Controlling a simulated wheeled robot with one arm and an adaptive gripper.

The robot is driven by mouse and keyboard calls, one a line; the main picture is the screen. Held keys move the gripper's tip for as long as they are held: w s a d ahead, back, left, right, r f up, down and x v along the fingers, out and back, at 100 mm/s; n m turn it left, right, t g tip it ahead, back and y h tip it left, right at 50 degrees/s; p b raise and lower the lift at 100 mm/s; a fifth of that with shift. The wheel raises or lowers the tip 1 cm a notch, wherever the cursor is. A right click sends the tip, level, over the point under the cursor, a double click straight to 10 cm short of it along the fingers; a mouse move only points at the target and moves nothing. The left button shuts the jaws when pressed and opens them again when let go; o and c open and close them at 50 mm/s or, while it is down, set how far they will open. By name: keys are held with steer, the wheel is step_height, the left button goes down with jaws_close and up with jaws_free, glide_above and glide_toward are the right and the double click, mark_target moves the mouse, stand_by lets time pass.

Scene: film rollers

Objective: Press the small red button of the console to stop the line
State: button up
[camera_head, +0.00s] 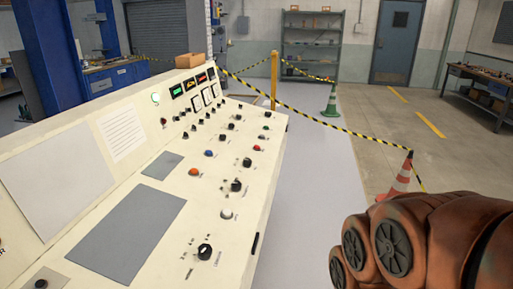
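The console (150,160) is a long cream-coloured desk with a sloped top, filling the left and middle of the view. A small red button (257,148) sits near its right edge, towards the far end. A larger orange-red button (194,172) sits nearer and further left, with a blue button (209,153) just beyond it. No hand or tool touches any of these buttons. My orange-brown arm with dark round joint caps fills the lower right corner, right of the console and apart from it. My gripper is not in view.
Black knobs, a white button (227,214) and a rotary switch (204,252) stand up from the panel around the buttons. A yellow post (274,80), striped tape and a traffic cone (398,180) border the area. The grey floor strip right of the console is clear.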

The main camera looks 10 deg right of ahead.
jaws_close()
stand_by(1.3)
